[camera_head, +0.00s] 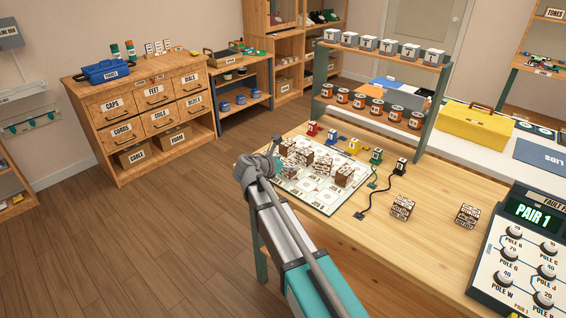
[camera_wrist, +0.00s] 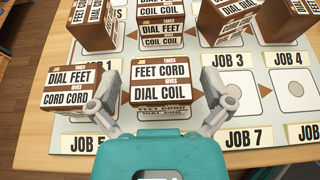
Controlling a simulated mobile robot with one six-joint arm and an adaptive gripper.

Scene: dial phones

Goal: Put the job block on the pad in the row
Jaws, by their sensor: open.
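A brown job block (camera_wrist: 160,82) reading "FEET CORD" and "DIAL COIL" stands between my gripper's fingers in the wrist view. My gripper (camera_wrist: 160,95) is open, with one finger on each side of it; I cannot tell whether either finger touches. A block reading "DIAL FEET" and "CORD CORD" (camera_wrist: 76,90) is just left, behind the JOB 5 label (camera_wrist: 82,143). The JOB 7 pad (camera_wrist: 238,102) shows bare to the right. In the head view, my gripper (camera_head: 268,164) is at the left edge of the white job board (camera_head: 311,196), partly hidden by my arm.
Other job blocks stand in the far row, above the JOB 3 label (camera_wrist: 235,62). Two loose blocks, one near (camera_head: 401,207) and one farther right (camera_head: 467,216), sit on the table. Coloured plugs line the board's back, including a green one (camera_head: 376,156). A tester (camera_head: 535,212) stands right.

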